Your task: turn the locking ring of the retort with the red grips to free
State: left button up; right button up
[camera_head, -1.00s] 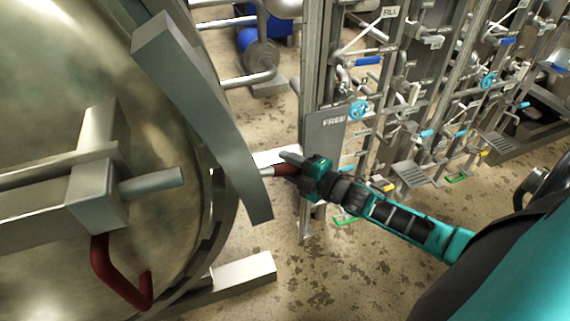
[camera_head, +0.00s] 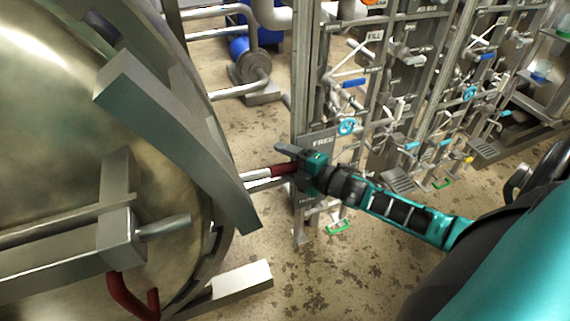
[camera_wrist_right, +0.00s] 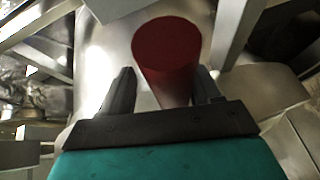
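The retort's round metal door (camera_head: 50,120) fills the left of the head view. The grey locking ring (camera_head: 175,140) curves along its right edge, and a bar leads from it to a red grip (camera_head: 283,170). My right gripper (camera_head: 286,160) is at this grip. In the right wrist view the red grip (camera_wrist_right: 167,55) stands between the two fingers (camera_wrist_right: 162,92), with a small gap visible beside the left finger. The grip's lower end is hidden behind the gripper's body. My left gripper is out of view.
A red bent handle (camera_head: 130,298) and a metal hub (camera_head: 118,225) are on the door. A frame with pipes, a blue valve wheel (camera_head: 347,127) and labels stands behind my right arm. A pump (camera_head: 250,65) is at the back. The floor (camera_head: 330,270) in front is clear.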

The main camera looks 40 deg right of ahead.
jog(key=shift+o, duration=1)
jog(key=shift+w+d+r, duration=0.1)
jog(key=shift+r, duration=0.25)
jog(key=shift+f, duration=0.1)
jog(key=shift+s+d, duration=0.1)
jog(key=shift+s, duration=0.35)
jog(key=p+v, duration=0.1)
jog(key=v, duration=1.1)
jog(key=shift+s+f, duration=0.1)
jog(key=shift+f, duration=0.1)
